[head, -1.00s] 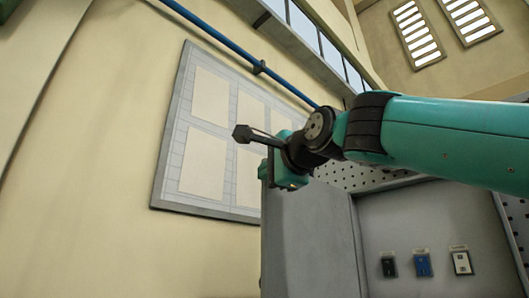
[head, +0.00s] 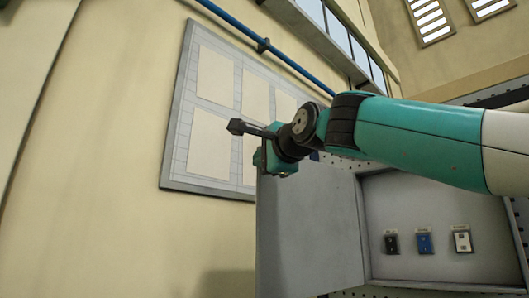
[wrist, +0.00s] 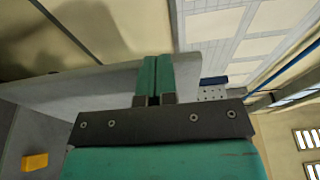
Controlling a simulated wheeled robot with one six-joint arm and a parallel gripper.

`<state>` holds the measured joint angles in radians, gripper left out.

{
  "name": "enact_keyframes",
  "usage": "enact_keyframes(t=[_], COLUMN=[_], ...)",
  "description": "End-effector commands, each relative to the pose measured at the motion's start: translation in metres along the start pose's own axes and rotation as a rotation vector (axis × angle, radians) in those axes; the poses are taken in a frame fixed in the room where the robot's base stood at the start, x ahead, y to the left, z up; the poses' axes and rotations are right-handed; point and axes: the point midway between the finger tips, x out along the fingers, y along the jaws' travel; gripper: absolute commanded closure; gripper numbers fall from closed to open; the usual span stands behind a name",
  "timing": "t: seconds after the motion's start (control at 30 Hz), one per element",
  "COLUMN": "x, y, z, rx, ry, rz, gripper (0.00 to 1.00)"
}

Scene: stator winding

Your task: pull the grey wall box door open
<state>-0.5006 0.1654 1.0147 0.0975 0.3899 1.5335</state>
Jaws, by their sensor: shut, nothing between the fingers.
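The grey wall box (head: 483,205) is at the lower right of the head view. Its flat grey door (head: 310,235) stands swung out to the left, and the inside of the box shows. My gripper (head: 261,160) is at the door's upper left corner; the head view does not show whether it touches. In the wrist view my green fingers (wrist: 155,80) are together and empty. They overlap the grey door (wrist: 105,88) there, close to its edge. The door's handle is not visible.
Black, blue and white small devices (head: 423,243) sit inside the box. A framed wall chart (head: 215,105) hangs behind my gripper, with a blue pipe (head: 235,23) above. A yellow block (wrist: 35,162) shows in the wrist view. Bare wall lies left of the door.

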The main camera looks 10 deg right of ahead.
Motion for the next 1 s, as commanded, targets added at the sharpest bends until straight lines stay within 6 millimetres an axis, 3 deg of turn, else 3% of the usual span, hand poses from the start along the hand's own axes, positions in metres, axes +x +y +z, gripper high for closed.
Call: enact_keyframes(t=[0.2,0.3,0.53,0.9,1.0], x=[-0.03,-0.051,-0.09,-0.107,-0.103], y=[0.005,0.006,0.003,0.0,0.012], z=[0.001,0.022,0.042,0.054,0.054], rx=[0.001,0.002,0.003,0.001,-0.037], ry=[-0.014,-0.023,-0.009,-0.005,-0.008], rz=[-0.006,-0.006,-0.004,-0.001,0.019], gripper=[1.0,1.0,1.0,1.0,1.0])
